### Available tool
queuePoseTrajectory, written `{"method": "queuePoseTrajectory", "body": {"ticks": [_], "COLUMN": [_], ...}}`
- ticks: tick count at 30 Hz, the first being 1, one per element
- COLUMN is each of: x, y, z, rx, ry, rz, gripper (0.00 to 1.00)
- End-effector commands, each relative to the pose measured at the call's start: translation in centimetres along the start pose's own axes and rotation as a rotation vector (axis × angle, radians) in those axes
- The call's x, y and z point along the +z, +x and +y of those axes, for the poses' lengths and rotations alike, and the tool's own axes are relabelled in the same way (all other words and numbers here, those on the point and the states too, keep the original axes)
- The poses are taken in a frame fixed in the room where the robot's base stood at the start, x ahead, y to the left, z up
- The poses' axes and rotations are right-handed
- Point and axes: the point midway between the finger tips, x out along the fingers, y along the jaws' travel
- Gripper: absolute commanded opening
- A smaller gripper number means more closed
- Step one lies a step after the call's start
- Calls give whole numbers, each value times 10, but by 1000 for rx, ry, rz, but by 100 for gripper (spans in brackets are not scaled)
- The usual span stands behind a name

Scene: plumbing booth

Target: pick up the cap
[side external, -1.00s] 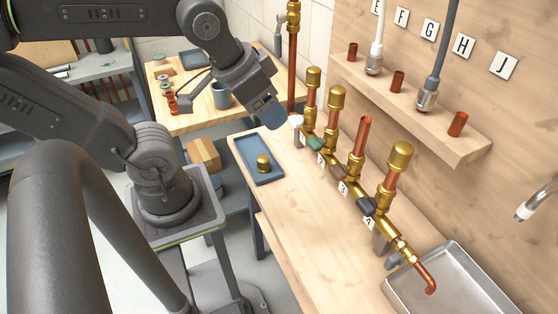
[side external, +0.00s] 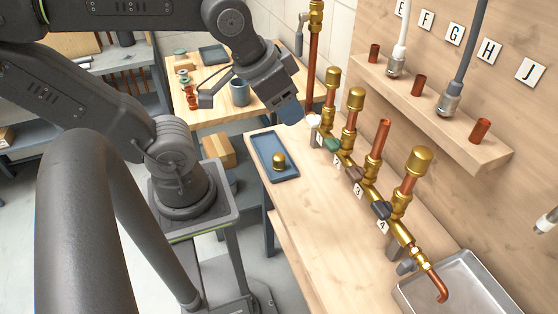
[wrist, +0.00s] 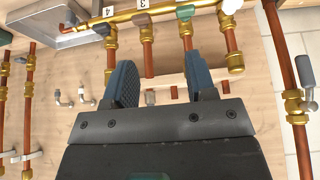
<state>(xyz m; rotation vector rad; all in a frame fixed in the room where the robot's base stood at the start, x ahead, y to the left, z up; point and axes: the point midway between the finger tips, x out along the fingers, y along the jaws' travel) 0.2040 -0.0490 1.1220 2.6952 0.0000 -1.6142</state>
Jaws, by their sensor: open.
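The loose brass cap (side external: 279,161) stands in the blue tray (side external: 264,142) on the wooden bench in the side view. I do not see it in the wrist view. My gripper (side external: 292,114) is above and slightly right of the tray, beside the first valve, apart from the cap. In the wrist view its two blue-grey fingers (wrist: 161,84) are spread with a gap between them and nothing held. The brass manifold (side external: 360,187) carries several risers; the third copper riser (side external: 379,145) has a bare open end, while others have brass caps on top.
A metal sink tray (side external: 465,285) is at the bench's right end. A wooden wall shelf (side external: 430,110) with pipe stubs and hoses overhangs behind the manifold. A tall copper pipe (side external: 312,70) stands near my gripper. The bench front is clear.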

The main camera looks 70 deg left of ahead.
Motion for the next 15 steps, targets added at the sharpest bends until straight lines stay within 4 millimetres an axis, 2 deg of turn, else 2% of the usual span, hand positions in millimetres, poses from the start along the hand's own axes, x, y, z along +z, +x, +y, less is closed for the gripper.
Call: {"method": "queuePoseTrajectory", "body": {"ticks": [5, 8, 11, 15], "x": [-2, -7, -11, -8], "y": [5, 20, 47, 89], "z": [-4, -16, -38, -78], "rx": [-9, -36, -86, -180], "ry": [-43, -180, -419, -820], "rz": [-16, -64, -138, -242], "gripper": [51, 51, 51, 51]}}
